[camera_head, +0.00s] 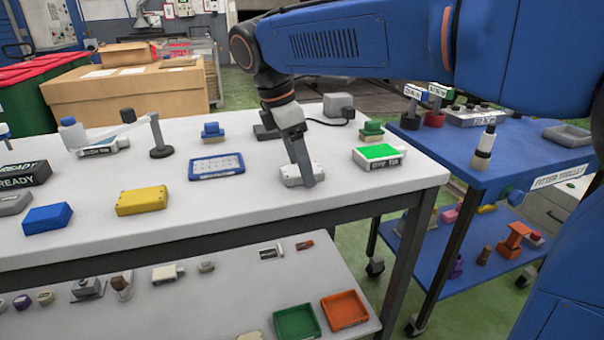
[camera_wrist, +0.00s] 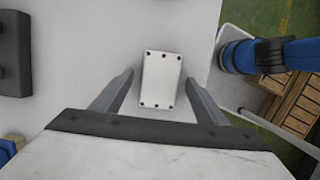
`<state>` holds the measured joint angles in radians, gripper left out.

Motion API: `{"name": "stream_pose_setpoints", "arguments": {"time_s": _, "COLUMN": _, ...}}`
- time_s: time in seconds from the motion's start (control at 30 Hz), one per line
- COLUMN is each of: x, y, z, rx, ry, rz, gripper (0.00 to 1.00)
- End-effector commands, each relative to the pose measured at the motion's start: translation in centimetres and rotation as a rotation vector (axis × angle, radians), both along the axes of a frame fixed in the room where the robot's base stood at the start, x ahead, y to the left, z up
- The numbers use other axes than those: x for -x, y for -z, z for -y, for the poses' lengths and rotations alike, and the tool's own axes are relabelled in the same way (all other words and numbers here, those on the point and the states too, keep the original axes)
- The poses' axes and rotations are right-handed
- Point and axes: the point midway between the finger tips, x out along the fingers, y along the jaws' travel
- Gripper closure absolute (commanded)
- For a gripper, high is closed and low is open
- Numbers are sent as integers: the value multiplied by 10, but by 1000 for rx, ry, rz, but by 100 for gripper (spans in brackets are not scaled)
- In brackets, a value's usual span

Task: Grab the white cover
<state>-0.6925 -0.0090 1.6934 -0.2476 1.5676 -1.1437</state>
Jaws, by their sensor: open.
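The white cover (camera_wrist: 160,80) is a small rectangular plate with dark holes along its edges. It lies on the white table and shows between my fingers in the wrist view. In the head view the white cover (camera_head: 291,177) is partly hidden behind a finger. My gripper (camera_wrist: 158,92) is open, with one finger on each side of the cover and a gap on both sides. In the head view my gripper (camera_head: 307,180) points down at the cover. I cannot tell how far the fingertips are above the table.
A blue-framed panel (camera_head: 216,167) lies left of the cover, and a green-topped box (camera_head: 378,157) lies right. A yellow block (camera_head: 142,200) is farther left. A grey box (camera_head: 338,105) with a cable stands behind. A blue trolley (camera_head: 480,165) stands to the right.

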Motion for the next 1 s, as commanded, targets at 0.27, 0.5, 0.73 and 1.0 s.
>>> {"name": "stream_pose_setpoints", "arguments": {"time_s": 0.27, "x": 0, "y": 1, "z": 0, "rx": 0, "ry": 0, "rz": 0, "gripper": 33}}
{"name": "stream_pose_setpoints", "arguments": {"time_s": 0.5, "x": 0, "y": 4, "z": 0, "rx": 0, "ry": 0, "rz": -1, "gripper": 33}}
{"name": "stream_pose_setpoints", "arguments": {"time_s": 0.73, "x": 0, "y": 4, "z": 0, "rx": 0, "ry": 0, "rz": 0, "gripper": 83}}
{"name": "stream_pose_setpoints", "arguments": {"time_s": 1.0, "x": 0, "y": 3, "z": 0, "rx": 0, "ry": 0, "rz": 0, "gripper": 86}}
